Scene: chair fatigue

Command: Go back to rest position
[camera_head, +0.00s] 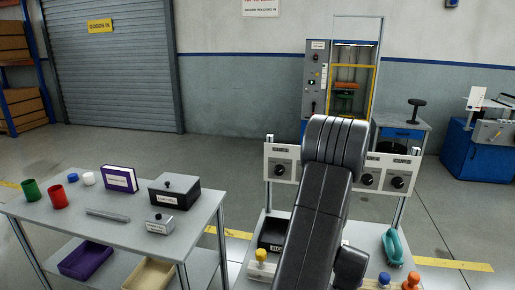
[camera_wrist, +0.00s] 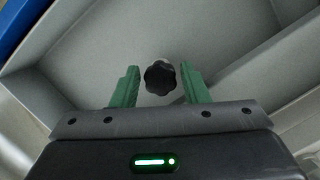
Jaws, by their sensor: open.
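My gripper (camera_wrist: 162,72) shows in the wrist view with its two green fingers apart. A black lobed knob (camera_wrist: 160,78) shows between the fingers, with a gap on each side. I cannot tell how far beyond the fingertips it lies. Grey flat surfaces lie behind it. In the head view my arm rises in front of the right-hand bench, and my gripper is hidden. The arm covers the middle of a pale panel (camera_head: 274,189) that carries black knobs, one at the left (camera_head: 280,169) and others at the right (camera_head: 397,183).
A left table (camera_head: 130,228) holds red and green cups, a purple box (camera_head: 119,178), a black box (camera_head: 174,192) and a small grey box (camera_head: 160,223). A teal item (camera_head: 393,246) and an orange knob (camera_head: 411,281) sit right of my arm. Open floor lies behind.

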